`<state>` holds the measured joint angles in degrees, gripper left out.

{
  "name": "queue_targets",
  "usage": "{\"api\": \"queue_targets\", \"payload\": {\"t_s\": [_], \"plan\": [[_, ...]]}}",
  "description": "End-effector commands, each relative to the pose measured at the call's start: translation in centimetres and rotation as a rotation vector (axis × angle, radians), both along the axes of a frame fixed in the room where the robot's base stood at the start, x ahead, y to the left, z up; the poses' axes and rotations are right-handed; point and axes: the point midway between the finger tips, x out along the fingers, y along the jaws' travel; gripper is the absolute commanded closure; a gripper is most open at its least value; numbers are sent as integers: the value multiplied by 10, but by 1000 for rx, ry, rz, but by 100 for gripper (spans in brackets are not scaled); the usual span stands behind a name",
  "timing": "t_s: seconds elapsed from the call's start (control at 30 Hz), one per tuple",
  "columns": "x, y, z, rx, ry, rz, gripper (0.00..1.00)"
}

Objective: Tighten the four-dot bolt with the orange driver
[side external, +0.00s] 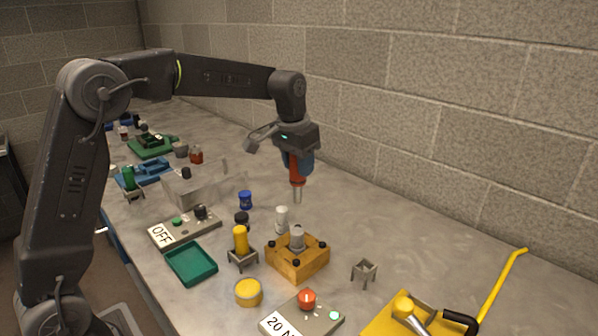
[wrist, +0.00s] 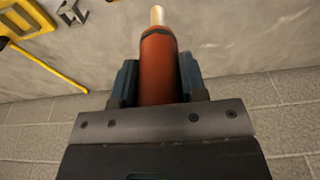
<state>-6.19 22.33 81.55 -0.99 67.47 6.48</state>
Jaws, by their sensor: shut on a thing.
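My gripper (side external: 296,158) is shut on the orange driver (side external: 297,172), which hangs upright with its pale tip pointing down. In the wrist view the orange driver (wrist: 158,66) sits between the two blue-grey jaws. In the side view its tip is in the air above the wooden block (side external: 290,266), apart from it. The block carries a grey cylinder (side external: 297,240) in the middle and black bolts (side external: 323,244) near its corners. The dot marks on the bolts are too small to read, so I cannot tell which is the four-dot bolt.
An empty small stand (side external: 365,270) is right of the block. A yellow-handled tool (side external: 240,240) stands in another stand at left. A box reading "20 N" (side external: 300,318) with a red knob is in front. A green tray (side external: 191,263) and an "OFF" box (side external: 185,228) lie left; a yellow tray (side external: 375,326) lies right.

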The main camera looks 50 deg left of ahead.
Motion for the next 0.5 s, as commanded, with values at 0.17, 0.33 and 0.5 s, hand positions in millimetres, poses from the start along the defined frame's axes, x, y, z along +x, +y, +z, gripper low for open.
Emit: {"api": "queue_targets", "payload": {"t_s": [0.17,0.33,0.5], "plan": [[0,-1,-12,-1,0,0,85],[0,-1,-28,-1,0,0,85],[0,-1,-43,-1,-1,0,85]]}}
